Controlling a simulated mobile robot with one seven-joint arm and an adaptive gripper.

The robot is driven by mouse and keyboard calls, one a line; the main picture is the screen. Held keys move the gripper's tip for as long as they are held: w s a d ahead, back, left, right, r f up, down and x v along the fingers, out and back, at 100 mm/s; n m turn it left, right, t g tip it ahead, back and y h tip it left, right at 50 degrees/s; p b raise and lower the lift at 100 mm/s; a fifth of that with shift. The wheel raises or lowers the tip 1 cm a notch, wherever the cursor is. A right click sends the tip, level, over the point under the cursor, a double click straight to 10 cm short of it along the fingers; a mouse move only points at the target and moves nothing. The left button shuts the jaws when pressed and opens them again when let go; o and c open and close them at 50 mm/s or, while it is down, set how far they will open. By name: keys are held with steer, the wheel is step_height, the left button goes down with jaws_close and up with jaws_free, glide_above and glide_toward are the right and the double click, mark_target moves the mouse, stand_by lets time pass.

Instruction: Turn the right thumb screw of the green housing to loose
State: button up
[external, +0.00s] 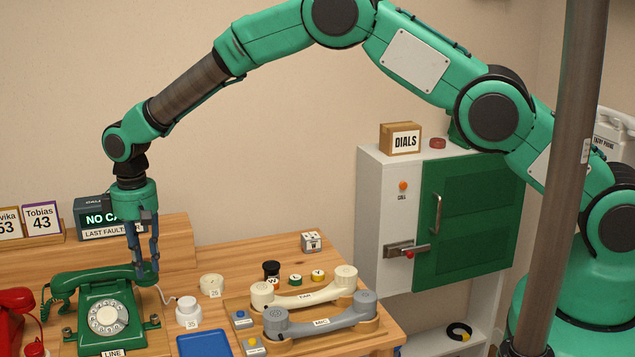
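The green housing is a green dial telephone (90,299) with a white dial, standing on a wooden base labelled LINE at the lower left. Its right thumb screw (154,320) is a small brass-coloured part beside the housing's lower right. The screw's setting is too small to read. A matching left thumb screw (68,333) sits on the other side. My gripper (146,278) points down above and just behind the right side of the phone, apart from the right screw in the picture. Its fingers look close together, but the gap is unclear. I see nothing held.
A red phone (17,305) stands at the left edge. White round weights (188,312), a blue tray (204,344) and two handsets (318,317) on wooden cradles lie to the right. A display box (98,222) stands behind. A white cabinet with a green door (468,220) is farther right.

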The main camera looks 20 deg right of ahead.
mark_target(160, 311)
steer(key=shift+f, duration=0.2)
stand_by(0.3)
step_height(160, 311, down, 14)
steer(key=shift+r+b, duration=0.25)
steer(key=shift+b, duration=0.1)
stand_by(0.4)
jaws_close()
